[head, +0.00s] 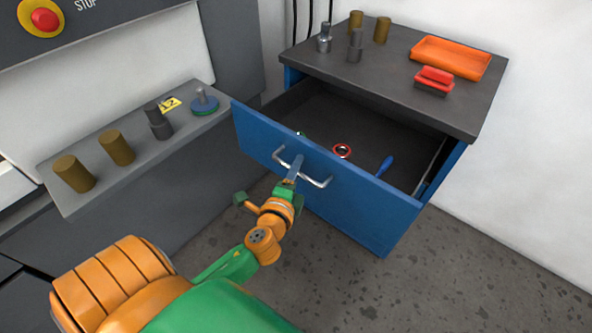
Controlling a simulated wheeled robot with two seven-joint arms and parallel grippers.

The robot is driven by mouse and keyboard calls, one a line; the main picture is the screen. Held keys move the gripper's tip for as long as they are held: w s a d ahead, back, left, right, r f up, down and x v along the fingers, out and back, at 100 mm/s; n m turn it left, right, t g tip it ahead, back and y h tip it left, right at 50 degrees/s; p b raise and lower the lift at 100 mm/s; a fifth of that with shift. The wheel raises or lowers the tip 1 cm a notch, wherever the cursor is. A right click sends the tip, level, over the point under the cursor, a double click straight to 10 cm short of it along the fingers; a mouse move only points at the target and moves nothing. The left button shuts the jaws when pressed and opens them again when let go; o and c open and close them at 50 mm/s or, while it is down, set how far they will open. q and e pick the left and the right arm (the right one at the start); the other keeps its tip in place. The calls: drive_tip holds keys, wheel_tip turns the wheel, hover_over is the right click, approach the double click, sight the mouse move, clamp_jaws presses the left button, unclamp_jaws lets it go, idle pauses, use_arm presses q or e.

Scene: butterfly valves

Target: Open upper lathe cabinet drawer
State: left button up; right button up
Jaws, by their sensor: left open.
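The blue lathe cabinet (459,158) stands at the upper right with its upper drawer (335,190) pulled well out. The drawer's silver bar handle (316,181) is on its blue front. My left gripper (293,171) is open at the handle, with a finger overlapping the bar near its middle. I cannot tell whether it touches the bar. Inside the drawer lie a red ring-shaped item (342,151) and a blue-handled tool (384,166). My right gripper is not in view.
An orange tray (450,57), a red block-like item (434,80) and several cylinders stand on the cabinet top. At left, a grey lathe ledge (70,204) holds brass and dark cylinders (116,148). A red stop button (45,20) is at the upper left. Floor at lower right is clear.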

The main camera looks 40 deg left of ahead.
use_arm(q)
drive_tip(key=v, duration=0.7)
drive_tip(key=shift+b, duration=0.45)
drive_tip(key=s+d+f+n+g+h+p, duration=0.25)
drive_tip(key=s+f+g, duration=0.2)
drive_tip(key=f, duration=0.75)
drive_tip(key=s+d+f+n+g+h+p, duration=0.1)
drive_tip(key=s+f+n+g+p, duration=0.25)
drive_tip(key=f, duration=0.85)
drive_tip(key=s+f+n+g, duration=0.3)
drive_tip(key=s+f, duration=0.1)
drive_tip(key=s, duration=0.5)
drive_tip(key=s+d+f+n+g+h, duration=0.1)
drive_tip(key=s+f+n+g, duration=0.2)
drive_tip(key=s, duration=0.7)
drive_tip(key=shift+d+f+n, duration=0.15)
drive_tip(key=shift+f+n, duration=0.25)
drive_tip(key=shift+f, duration=0.45)
